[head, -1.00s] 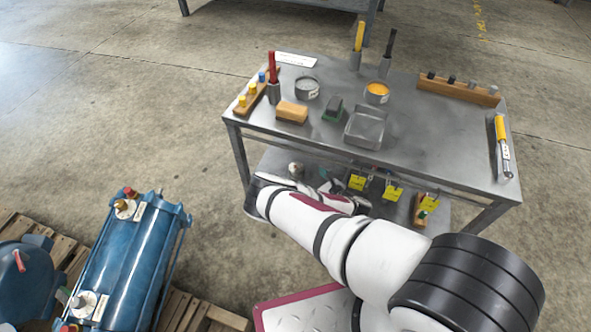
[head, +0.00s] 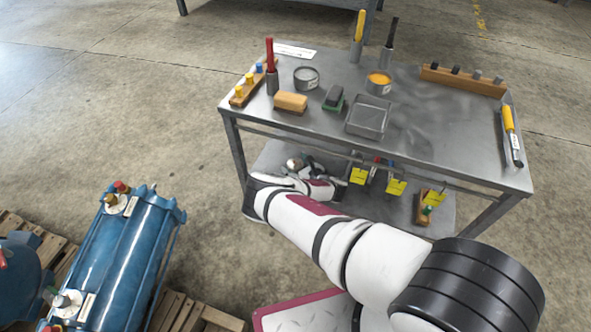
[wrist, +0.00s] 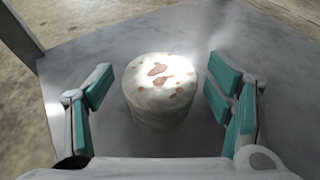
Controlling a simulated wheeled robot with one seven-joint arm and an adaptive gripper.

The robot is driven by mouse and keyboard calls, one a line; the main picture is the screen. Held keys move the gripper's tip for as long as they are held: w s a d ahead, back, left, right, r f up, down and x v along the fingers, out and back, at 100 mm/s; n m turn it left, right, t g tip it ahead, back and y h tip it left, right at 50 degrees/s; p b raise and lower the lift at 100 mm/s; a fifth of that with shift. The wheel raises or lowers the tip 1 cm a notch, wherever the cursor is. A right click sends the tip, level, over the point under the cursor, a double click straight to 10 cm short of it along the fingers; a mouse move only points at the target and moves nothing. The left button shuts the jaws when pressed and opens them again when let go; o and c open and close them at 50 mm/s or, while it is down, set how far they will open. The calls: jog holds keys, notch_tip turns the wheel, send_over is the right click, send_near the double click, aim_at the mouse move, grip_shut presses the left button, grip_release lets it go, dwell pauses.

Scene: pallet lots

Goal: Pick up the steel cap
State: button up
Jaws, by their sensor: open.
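The steel cap (wrist: 158,92) is a short, pale grey cylinder with rust-brown patches on its top. It stands upright on a grey metal surface in the wrist view. In the head view a small pale round thing, seemingly the cap (head: 293,163), shows on the cart's lower shelf (head: 270,156). My gripper (wrist: 162,80) is open, with one teal-padded finger on each side of the cap. Gaps show between the cap and both pads. In the head view my gripper is partly hidden by my arm and the cart's top.
The cart's steel top (head: 440,125) lies above the shelf and holds tins, a tray (head: 368,118), brushes and blocks. Yellow-tagged items (head: 396,187) and a wooden block (head: 422,208) are right on the lower shelf. A blue tank (head: 125,255) stands on pallets at left.

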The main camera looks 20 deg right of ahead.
jog(key=c, duration=1.5)
jog(key=shift+w+a+r, duration=0.1)
jog(key=shift+r, duration=0.1)
